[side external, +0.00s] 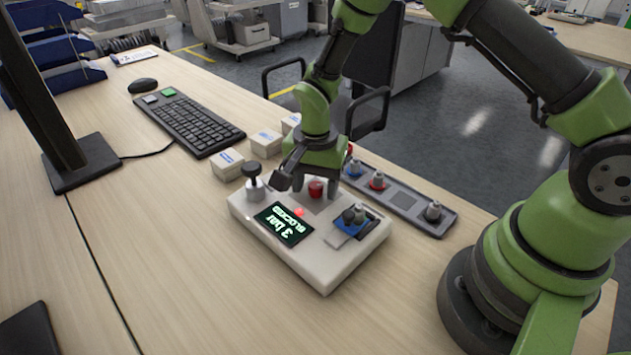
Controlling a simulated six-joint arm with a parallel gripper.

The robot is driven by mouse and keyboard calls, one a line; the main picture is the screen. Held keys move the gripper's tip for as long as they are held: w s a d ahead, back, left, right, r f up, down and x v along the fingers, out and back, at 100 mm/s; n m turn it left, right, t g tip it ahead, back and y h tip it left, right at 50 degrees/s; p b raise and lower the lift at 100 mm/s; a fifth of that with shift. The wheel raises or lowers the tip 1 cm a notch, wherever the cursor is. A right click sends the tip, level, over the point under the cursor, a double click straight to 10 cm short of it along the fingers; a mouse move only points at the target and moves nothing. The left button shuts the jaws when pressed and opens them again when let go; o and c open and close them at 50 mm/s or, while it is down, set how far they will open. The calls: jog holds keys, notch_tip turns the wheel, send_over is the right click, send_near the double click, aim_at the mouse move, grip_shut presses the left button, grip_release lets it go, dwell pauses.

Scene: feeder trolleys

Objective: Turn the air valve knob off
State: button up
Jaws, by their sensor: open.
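A pale control box (313,272) stands on the wooden table. Its dark display (283,223) reads "3 bar BLOCKED", with a lit red lamp (299,212) beside it. A black knob on a metal stem (252,172) stands upright at the box's left corner. A red knob or button (316,188) sits at the back middle. A blue plate with small dark and metal fittings (352,222) is on the right. I cannot tell which of these is the air valve knob. My gripper (305,184) is open, pointing down over the back of the box, close to the red one; contact is unclear.
A grey tray (405,203) with several metal fittings lies right behind the box. Small white labelled boxes (227,164) stand behind it to the left. A keyboard (190,124), mouse (142,86) and monitor (45,95) are further left.

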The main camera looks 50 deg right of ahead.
jog(key=c, duration=0.9)
jog(key=shift+n, duration=0.3)
jog(key=n, duration=0.3)
jog(key=shift+n, duration=0.4)
jog(key=n, duration=0.4)
jog(key=shift+n, duration=0.3)
jog(key=n, duration=0.4)
jog(key=shift+d+n, duration=0.1)
jog(key=shift+n, duration=2.3)
